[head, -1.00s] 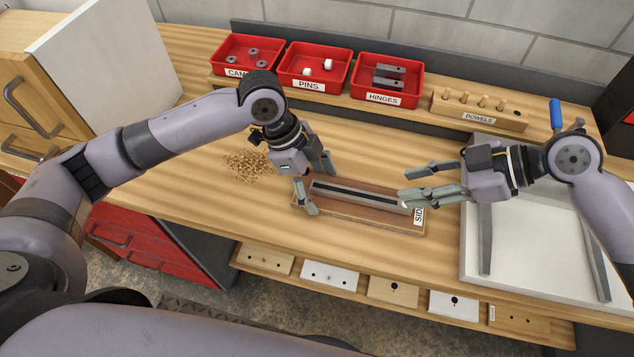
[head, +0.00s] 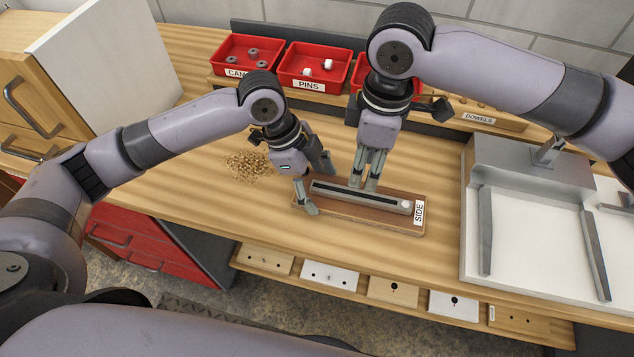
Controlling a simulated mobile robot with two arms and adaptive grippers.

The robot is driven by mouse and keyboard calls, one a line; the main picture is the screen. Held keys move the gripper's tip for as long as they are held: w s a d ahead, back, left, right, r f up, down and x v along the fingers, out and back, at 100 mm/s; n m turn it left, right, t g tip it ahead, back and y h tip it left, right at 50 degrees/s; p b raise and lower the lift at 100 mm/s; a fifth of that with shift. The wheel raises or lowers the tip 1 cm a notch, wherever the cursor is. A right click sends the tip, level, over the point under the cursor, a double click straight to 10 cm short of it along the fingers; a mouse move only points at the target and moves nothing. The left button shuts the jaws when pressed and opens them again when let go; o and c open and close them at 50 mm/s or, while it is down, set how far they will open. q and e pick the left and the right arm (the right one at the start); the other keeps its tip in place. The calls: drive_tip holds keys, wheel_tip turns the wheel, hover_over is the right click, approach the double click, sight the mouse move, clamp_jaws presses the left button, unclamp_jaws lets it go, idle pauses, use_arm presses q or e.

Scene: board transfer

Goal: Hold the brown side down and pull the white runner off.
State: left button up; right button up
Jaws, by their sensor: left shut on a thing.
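The brown side (head: 390,225), a board labelled SIDE, lies flat on the bench. The runner (head: 340,190) lies along its top; it looks light grey with a dark slot and a small white roller at its right end. My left gripper (head: 318,190) is shut across the left end of the brown side, one finger at the front edge and one at the back. My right gripper (head: 364,185) points down at the runner's middle, its fingers close together. I cannot tell whether its tips touch the runner or grip it.
Wood shavings (head: 248,165) lie left of the board. Red bins (head: 246,72) line the back; my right arm partly hides one. A dowel block (head: 490,122) stands right of them. A white panel (head: 535,250) with grey rails fills the right. Bench is clear in front of the board.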

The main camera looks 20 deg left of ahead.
sight(361, 195)
drive_tip(key=shift+h, duration=0.3)
drive_tip(key=shift+w+f, duration=0.15)
drive_tip(key=shift+f, duration=4.25)
drive_tip(key=shift+c, duration=0.6)
clamp_jaws()
